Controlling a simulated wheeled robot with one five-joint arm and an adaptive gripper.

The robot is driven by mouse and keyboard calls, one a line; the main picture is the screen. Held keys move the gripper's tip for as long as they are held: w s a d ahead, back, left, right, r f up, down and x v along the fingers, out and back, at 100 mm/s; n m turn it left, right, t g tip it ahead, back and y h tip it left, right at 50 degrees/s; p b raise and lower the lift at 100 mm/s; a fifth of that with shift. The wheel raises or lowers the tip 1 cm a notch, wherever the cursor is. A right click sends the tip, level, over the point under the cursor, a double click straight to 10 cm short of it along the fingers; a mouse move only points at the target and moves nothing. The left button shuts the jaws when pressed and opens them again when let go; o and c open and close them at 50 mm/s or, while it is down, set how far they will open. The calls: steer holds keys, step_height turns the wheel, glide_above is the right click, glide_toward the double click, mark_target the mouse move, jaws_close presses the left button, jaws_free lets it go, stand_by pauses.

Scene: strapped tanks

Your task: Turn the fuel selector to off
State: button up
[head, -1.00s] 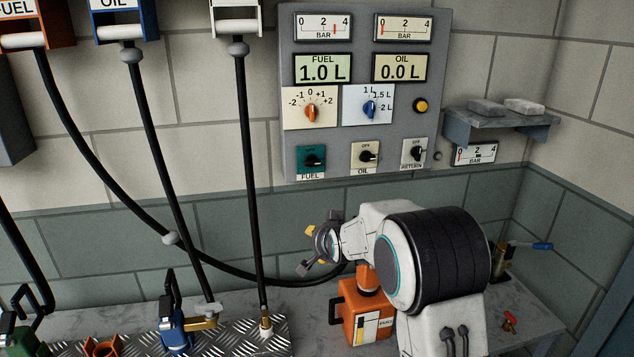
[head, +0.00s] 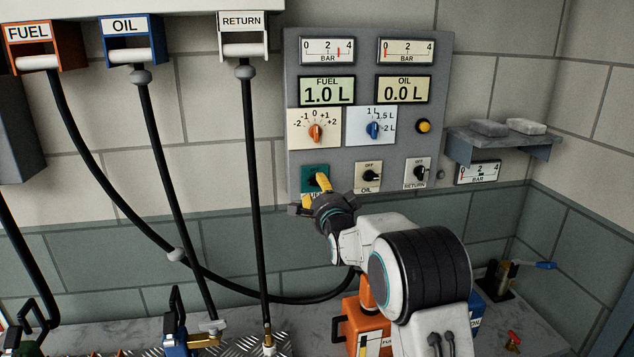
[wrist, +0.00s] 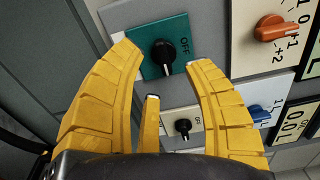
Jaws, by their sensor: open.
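The fuel selector is a black knob (wrist: 164,53) on a teal plate (head: 308,172) at the lower left of the grey wall panel. In the wrist view the knob's white mark points down, away from the OFF label on the right, which is toward the oil selector (head: 367,175) beside it. My gripper (head: 315,190) is open and empty, in front of the teal plate. In the wrist view its yellow fingers (wrist: 165,72) spread around the knob's near side, and I see no finger touching it. In the head view the fingers hide most of the knob.
The oil selector also shows in the wrist view (wrist: 183,124), close to the fingers. The return selector (head: 418,172) is further right. An orange knob (head: 316,132) and a blue knob (head: 374,129) sit above. The fuel display (head: 326,91) reads 1.0 L. An orange can (head: 352,325) stands below my arm.

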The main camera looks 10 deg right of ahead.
mark_target(316, 182)
steer(key=shift+w+p, duration=0.8)
steer(key=shift+w, duration=1.25)
jaws_close()
